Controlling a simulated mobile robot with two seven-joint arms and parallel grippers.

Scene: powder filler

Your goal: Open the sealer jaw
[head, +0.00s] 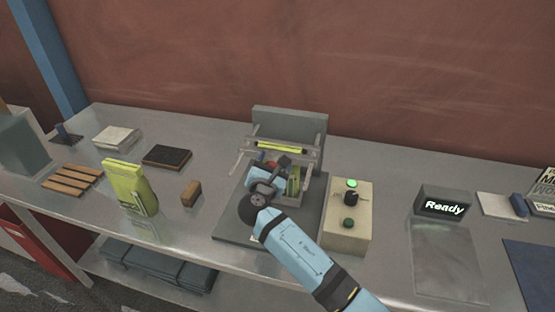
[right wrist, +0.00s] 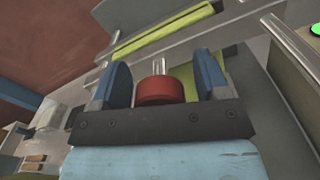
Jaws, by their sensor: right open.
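The sealer (head: 290,122) stands at the middle of the bench, with a grey back plate and a metal frame. Its jaw bar carries a yellow-green strip (head: 282,147), also seen crossing the top of the right wrist view (right wrist: 165,32). My right gripper (head: 270,168) is in front of the frame, below the bar, and hides part of the sealer. In the right wrist view its two blue fingers (right wrist: 160,80) are open. A red round knob (right wrist: 160,91) with metal rods lies between them, with gaps visible on both sides. My left gripper is not in view.
A "Ready" display (head: 444,203) stands further right. A yellow-green pouch (head: 130,188), a brown block (head: 191,193) and a dark pad (head: 167,157) are left.

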